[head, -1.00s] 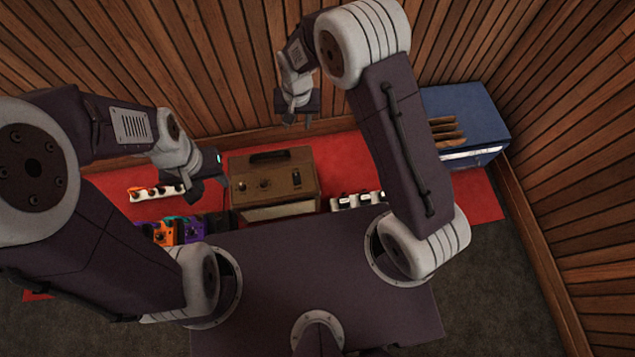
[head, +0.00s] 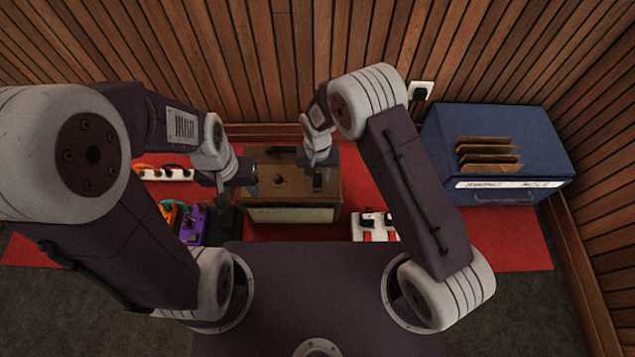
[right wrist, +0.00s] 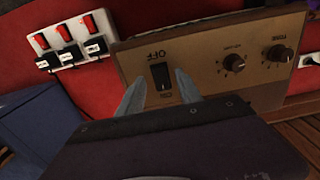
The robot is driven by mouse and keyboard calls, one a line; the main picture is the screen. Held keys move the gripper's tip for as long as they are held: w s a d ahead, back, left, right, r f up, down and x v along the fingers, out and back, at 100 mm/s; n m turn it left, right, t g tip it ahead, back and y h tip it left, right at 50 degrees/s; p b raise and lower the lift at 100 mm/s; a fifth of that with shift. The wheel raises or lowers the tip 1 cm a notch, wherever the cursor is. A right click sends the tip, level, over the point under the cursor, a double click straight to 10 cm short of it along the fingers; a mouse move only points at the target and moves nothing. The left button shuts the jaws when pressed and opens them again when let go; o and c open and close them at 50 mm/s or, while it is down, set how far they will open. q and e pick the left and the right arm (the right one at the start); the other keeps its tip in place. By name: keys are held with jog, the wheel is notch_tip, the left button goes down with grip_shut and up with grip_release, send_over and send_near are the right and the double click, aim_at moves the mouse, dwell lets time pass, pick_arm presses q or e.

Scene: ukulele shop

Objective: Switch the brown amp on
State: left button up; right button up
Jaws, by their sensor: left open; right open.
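The brown amp (head: 294,190) stands on the red mat in the middle of the head view. In the right wrist view its panel (right wrist: 200,75) shows a black rocker switch (right wrist: 161,76) with OFF lettered on one side, and two dark knobs (right wrist: 234,63). My right gripper (head: 318,163) is over the amp's right end; in the right wrist view its two fingertips (right wrist: 160,88) are apart and lie either side of the switch. Contact with the switch cannot be told. My left gripper (head: 238,180) is open and empty at the amp's left side.
A white power strip with red switches (head: 374,227) lies right of the amp and also shows in the right wrist view (right wrist: 72,40). Purple and orange pedals (head: 192,222) and another strip (head: 166,174) are at the left. A blue crate (head: 500,150) stands at the right by the wall.

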aim_at(317, 179)
notch_tip(317, 179, down, 3)
jog(key=shift+r+b, duration=0.15)
jog(key=shift+b, duration=0.25)
pick_arm(q)
jog(key=shift+f, duration=0.9)
pick_arm(e)
jog(key=shift+r, duration=0.15)
grip_shut()
jog(key=shift+w+r+g+p, duration=0.2)
jog(key=shift+r+g+p, duration=0.15)
jog(key=shift+p, duration=0.85)
jog(key=shift+w+f+g, duration=0.1)
jog(key=shift+f+g, duration=0.05)
jog(key=shift+g, duration=0.3)
jog(key=shift+w+f+g, duration=0.15)
jog(key=shift+f+g, duration=0.1)
jog(key=shift+g, duration=0.35)
pick_arm(q)
notch_tip(317, 179, up, 2)
pick_arm(e)
jog(key=shift+r+g, duration=0.1)
jog(key=shift+g, duration=0.2)
